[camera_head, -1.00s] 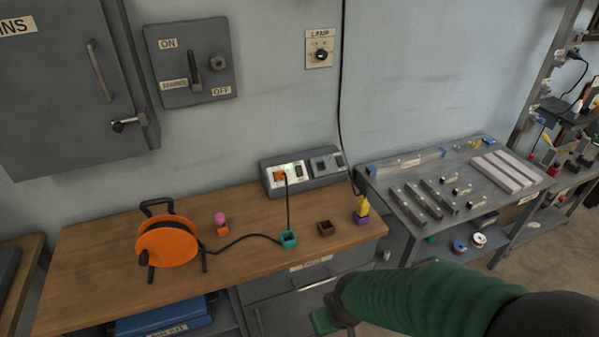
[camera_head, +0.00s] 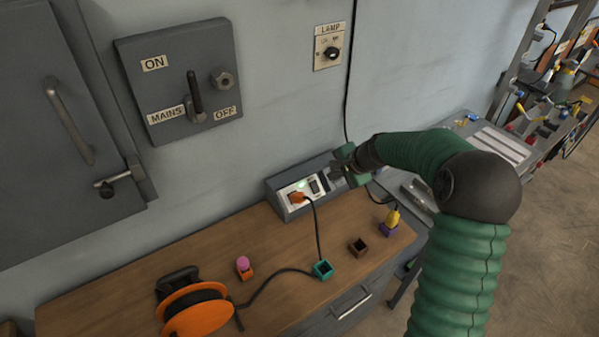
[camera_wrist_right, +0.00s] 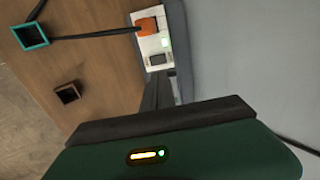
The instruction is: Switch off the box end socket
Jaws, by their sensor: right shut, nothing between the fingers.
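The grey socket box (camera_head: 285,209) stands on the back of the wooden bench against the wall. Its left socket (camera_head: 288,191) has a white plate, an orange plug (camera_head: 297,197), a lit green light and a dark rocker switch (camera_head: 314,185). The same plug (camera_wrist_right: 146,26), light and rocker (camera_wrist_right: 158,60) show in the wrist view. My right gripper (camera_head: 337,170) is shut and empty at the right end of the box, over the end socket, which it mostly hides. I cannot tell whether it touches the box. In the wrist view its fingers (camera_wrist_right: 158,92) point at the box beside the rocker. My left gripper is out of view.
An orange cable reel (camera_head: 197,309), a pink-topped orange block (camera_head: 244,267), a teal holder (camera_head: 323,269) with the cable through it, a brown holder (camera_head: 358,247) and a yellow-and-purple item (camera_head: 390,222) stand on the bench. A mains switch (camera_head: 180,80) and lamp switch (camera_head: 332,48) are above.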

